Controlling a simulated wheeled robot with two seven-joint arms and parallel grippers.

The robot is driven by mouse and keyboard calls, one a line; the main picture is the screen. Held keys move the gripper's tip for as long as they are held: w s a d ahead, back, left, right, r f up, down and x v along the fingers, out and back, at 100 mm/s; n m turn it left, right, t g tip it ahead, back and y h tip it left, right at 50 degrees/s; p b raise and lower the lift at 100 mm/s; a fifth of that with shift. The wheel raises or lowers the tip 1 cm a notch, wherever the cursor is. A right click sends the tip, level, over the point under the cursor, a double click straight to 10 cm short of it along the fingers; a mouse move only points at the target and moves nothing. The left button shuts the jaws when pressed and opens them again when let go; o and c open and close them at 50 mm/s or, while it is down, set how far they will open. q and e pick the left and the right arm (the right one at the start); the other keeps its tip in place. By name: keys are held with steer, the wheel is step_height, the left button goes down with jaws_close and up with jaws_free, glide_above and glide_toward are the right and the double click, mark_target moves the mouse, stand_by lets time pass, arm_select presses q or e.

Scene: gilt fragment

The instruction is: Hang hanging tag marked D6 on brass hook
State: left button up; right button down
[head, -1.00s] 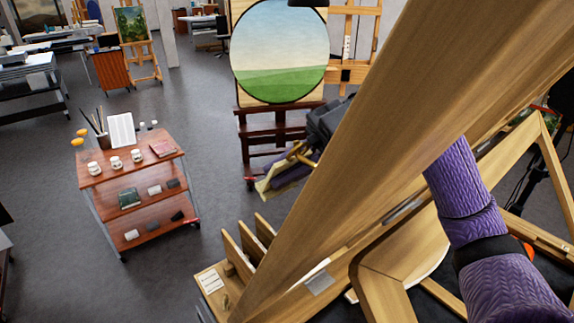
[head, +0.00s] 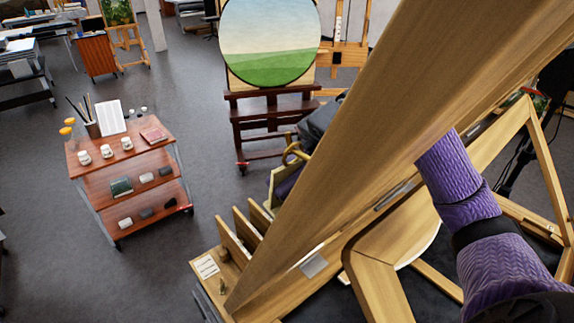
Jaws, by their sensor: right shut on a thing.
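My right gripper (head: 304,140) is dark and partly hidden behind a big slanted wooden beam. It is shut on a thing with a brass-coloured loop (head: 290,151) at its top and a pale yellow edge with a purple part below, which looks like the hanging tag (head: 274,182). No D6 marking can be read on it. It hangs just above and behind the upright wooden slats. A small brass-coloured piece (head: 222,286) stands on the wooden ledge by a white card; I cannot tell whether it is the brass hook. My left gripper is out of view.
The wooden beam (head: 400,130) crosses the view and blocks much of the right side. Wooden slats (head: 236,238) stand below the held thing. A red-brown cart (head: 130,172) with cups stands left. A round landscape painting (head: 270,40) is behind. Floor between is clear.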

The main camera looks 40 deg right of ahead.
steer(key=shift+f, duration=0.15)
steer(key=c, duration=0.7)
jaws_free()
